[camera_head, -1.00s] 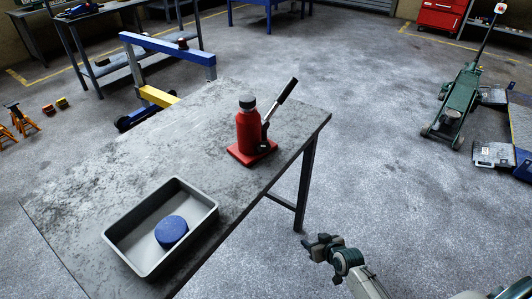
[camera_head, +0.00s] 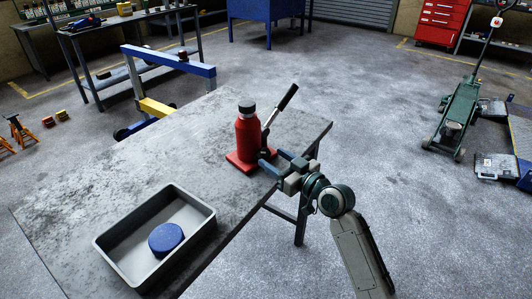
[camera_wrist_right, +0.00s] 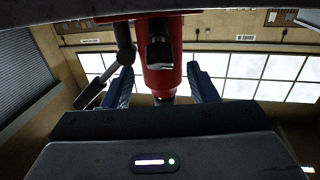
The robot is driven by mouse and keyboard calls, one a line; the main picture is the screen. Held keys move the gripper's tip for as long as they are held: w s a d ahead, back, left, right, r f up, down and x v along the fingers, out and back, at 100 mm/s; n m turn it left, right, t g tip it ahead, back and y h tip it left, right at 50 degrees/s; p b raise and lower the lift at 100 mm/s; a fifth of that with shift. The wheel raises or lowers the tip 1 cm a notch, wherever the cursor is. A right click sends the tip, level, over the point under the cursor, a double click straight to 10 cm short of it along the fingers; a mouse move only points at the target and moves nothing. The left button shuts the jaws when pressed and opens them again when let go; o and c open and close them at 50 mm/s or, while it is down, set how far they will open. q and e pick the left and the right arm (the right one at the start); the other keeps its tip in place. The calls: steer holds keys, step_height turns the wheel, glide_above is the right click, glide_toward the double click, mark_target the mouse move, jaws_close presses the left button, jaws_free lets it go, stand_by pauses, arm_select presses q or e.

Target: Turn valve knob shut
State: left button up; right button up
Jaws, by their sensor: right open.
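A red bottle jack (camera_head: 247,135) with a black cap stands upright on its red base on the grey table. Its dark pump handle (camera_head: 284,102) slants up to the right. My right gripper (camera_head: 267,161) is open at the right side of the jack's base, with its jaws toward the jack. In the right wrist view the jack (camera_wrist_right: 160,75) hangs upside down between the two blue fingers (camera_wrist_right: 165,85). A short dark knob (camera_wrist_right: 160,50), apparently the valve knob, sticks out of its lower body between the fingers. I cannot tell whether they touch it. My left gripper is out of view.
A grey tray (camera_head: 112,243) with a blue round object (camera_head: 166,239) in it stands at the table's (camera_head: 105,180) front. The table's right edge runs below my right arm. A green trolley jack (camera_head: 458,115) stands on the floor at the right.

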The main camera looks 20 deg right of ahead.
mark_target(267, 154)
steer(key=x, duration=0.4)
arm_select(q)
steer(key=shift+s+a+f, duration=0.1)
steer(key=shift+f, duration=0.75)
arm_select(e)
steer(key=c, duration=0.9)
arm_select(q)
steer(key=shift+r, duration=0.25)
arm_select(e)
steer(key=shift+c, duration=0.4)
arm_select(q)
steer(key=shift+p, duration=0.35)
